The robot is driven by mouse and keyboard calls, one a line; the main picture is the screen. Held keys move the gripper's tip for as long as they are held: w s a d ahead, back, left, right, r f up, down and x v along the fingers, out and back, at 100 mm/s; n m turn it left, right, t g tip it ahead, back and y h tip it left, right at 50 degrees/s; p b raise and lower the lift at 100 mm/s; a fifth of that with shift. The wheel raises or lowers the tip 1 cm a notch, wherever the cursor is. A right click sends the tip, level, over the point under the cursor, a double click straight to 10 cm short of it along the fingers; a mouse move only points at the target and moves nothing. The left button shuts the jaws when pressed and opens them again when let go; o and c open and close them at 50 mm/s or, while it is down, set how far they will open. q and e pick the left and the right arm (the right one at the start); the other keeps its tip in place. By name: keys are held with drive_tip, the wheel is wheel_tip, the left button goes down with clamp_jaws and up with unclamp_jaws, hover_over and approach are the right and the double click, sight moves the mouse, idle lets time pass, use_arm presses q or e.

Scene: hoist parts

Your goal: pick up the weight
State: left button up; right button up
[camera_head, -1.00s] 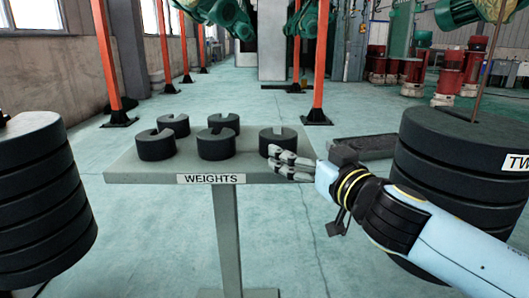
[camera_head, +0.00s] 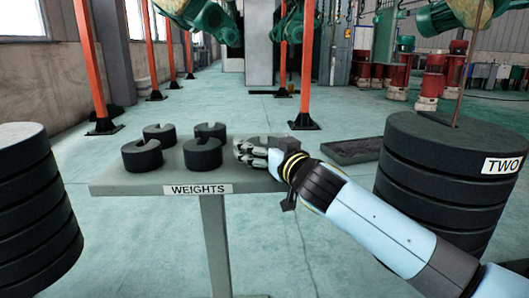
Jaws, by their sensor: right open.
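Dark slotted round weights stand on a small grey table (camera_head: 130,186) labelled WEIGHTS. One is at the front left (camera_head: 142,156), one at the front middle (camera_head: 203,155), and two stand behind them. Another weight (camera_head: 268,140) at the right end of the table is mostly hidden by my right gripper (camera_head: 248,152). The right gripper is open, with its fingers at this weight and pointing left. Whether they touch it, I cannot tell. My left gripper is out of view.
A stack of large dark discs (camera_head: 435,180) labelled TWO hangs at the right, near my right arm. Another stack (camera_head: 35,195) hangs at the left edge. A dark tray (camera_head: 350,150) lies behind my right arm. Orange posts stand behind the table.

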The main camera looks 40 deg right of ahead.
drive_tip(key=c, duration=1.4)
drive_tip(key=shift+w+r, duration=0.1)
drive_tip(key=shift+r, duration=0.1)
drive_tip(key=shift+c, duration=0.8)
